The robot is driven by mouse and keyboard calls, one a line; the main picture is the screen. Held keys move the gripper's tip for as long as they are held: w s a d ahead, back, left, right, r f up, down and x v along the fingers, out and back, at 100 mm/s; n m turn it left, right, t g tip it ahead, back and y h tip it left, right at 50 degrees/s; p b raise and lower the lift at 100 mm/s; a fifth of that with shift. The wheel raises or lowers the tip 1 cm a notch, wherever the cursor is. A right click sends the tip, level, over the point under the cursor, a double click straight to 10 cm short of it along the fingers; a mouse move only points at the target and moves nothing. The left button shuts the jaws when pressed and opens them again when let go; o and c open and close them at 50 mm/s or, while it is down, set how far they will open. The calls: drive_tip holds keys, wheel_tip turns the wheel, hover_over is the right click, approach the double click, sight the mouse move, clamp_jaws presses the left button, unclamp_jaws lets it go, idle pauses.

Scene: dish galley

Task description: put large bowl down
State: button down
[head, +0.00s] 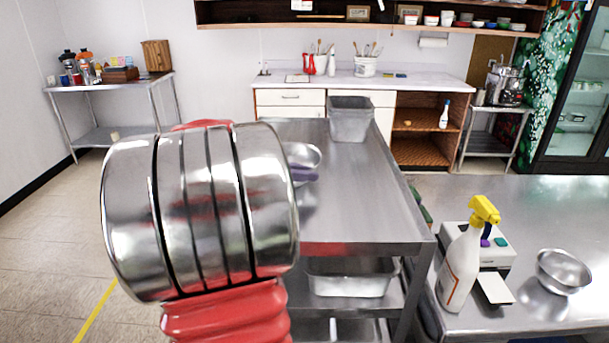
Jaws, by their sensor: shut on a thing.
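A shiny metal bowl (303,153), which I take as the large bowl, shows at the right edge of my arm in the head view, over the steel table (365,205). Its left part is hidden behind my arm. A purple piece (304,174), seemingly a finger of my gripper, lies against its near side. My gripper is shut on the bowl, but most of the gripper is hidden. A reflection shows on the tabletop below. I cannot tell whether the bowl touches the table.
A grey metal bin (351,120) stands at the table's far end. A steel pan (350,277) sits on the shelf below. On the right counter are a spray bottle (463,262), a white device (480,245) and another metal bowl (563,271). The tabletop's right half is clear.

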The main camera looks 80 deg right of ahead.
drive_tip(key=c, duration=1.8)
unclamp_jaws()
drive_tip(key=v, duration=1.2)
drive_tip(key=shift+a, duration=0.1)
drive_tip(key=shift+s, duration=0.15)
